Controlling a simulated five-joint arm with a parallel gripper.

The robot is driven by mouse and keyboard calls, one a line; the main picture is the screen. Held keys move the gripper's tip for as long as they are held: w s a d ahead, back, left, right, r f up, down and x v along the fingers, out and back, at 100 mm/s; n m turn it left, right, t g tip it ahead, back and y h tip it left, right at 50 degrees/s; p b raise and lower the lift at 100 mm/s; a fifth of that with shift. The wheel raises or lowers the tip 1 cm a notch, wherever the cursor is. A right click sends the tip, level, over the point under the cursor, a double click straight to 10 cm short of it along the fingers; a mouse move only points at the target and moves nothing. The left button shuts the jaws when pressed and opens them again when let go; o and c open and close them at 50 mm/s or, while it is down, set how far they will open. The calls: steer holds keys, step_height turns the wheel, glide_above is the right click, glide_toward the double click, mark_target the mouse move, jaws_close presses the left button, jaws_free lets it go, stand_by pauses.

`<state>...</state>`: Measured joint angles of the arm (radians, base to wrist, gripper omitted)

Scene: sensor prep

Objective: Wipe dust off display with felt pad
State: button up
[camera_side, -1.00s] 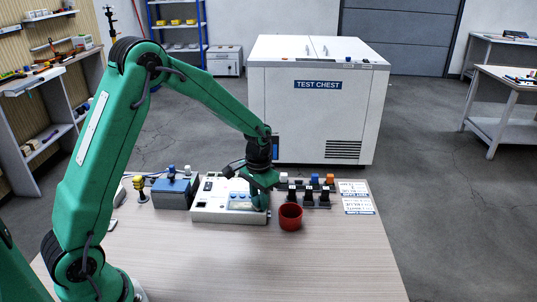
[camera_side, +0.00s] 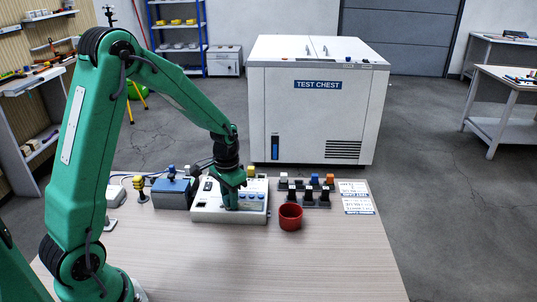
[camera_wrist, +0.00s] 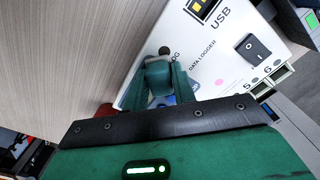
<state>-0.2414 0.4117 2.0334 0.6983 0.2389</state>
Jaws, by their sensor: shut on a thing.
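The white data logger (camera_side: 207,215) sits on the wooden table; its label, USB port and switch show in the wrist view (camera_wrist: 225,70). Its pale blue display (camera_side: 255,206) is partly hidden behind my gripper (camera_side: 230,205). My gripper points down over the display area and appears to be at or just above its surface; I cannot tell if it touches. In the wrist view my gripper (camera_wrist: 159,78) is shut on a small grey-blue piece, taken as the felt pad, mostly hidden by the fingers. Dust cannot be made out.
A red cup (camera_side: 290,216) stands just right of the logger. A dark rack (camera_side: 310,195) with several coloured caps and printed cards (camera_side: 356,197) lie farther right. A blue-grey box (camera_side: 171,193) is left of the logger. The front table is clear.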

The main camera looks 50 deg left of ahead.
mark_target(263, 206)
steer(key=shift+w+d, duration=3.05)
steer(key=shift+w, duration=0.05)
steer(key=shift+w+d+r, duration=0.1)
steer(key=shift+w+d, duration=0.1)
step_height(263, 206, up, 8)
